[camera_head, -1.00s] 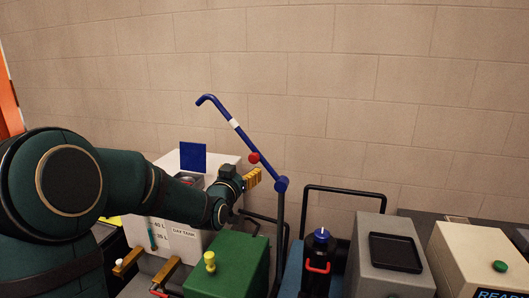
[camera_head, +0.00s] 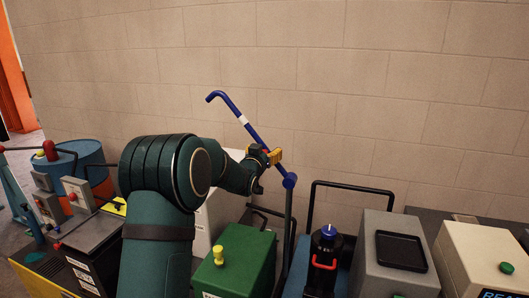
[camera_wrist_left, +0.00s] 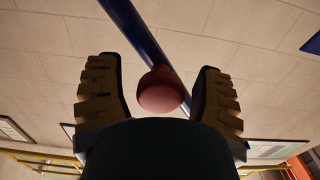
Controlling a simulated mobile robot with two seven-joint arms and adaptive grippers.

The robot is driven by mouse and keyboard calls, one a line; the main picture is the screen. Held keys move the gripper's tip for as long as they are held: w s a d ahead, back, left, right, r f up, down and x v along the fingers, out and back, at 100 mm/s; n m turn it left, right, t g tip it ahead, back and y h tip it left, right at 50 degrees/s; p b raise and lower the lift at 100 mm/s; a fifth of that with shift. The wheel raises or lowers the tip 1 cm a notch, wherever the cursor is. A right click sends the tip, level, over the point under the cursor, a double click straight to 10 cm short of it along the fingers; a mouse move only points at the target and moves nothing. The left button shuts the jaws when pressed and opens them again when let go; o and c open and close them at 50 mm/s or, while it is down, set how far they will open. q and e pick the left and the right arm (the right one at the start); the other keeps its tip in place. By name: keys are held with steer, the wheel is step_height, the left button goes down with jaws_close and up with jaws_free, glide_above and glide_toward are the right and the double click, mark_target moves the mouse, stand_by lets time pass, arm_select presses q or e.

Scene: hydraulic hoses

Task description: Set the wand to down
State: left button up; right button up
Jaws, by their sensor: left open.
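The wand (camera_head: 256,134) is a blue rod with a hooked upper end and a white band. It slants up to the left from a blue pivot (camera_head: 290,181) on a dark upright post. My left gripper (camera_head: 268,156) is at the wand's lower half, just above the pivot, and mostly hides the red knob there. In the left wrist view, the red knob (camera_wrist_left: 160,92) sits between the two open yellow-padded fingers, with a gap on each side. The blue wand (camera_wrist_left: 136,32) runs behind it. My right gripper is not in view.
A green box with a yellow knob (camera_head: 219,254) stands below my left arm. A black bottle with a red handle (camera_head: 322,262), a grey box (camera_head: 391,222) and a cream box (camera_head: 480,250) stand to the right. A block wall (camera_head: 420,90) is behind.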

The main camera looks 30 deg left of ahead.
arm_select(q)
jaws_close()
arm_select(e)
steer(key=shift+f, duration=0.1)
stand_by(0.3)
arm_select(q)
steer(key=shift+a+f+b, duration=0.1)
steer(key=shift+b, duration=0.35)
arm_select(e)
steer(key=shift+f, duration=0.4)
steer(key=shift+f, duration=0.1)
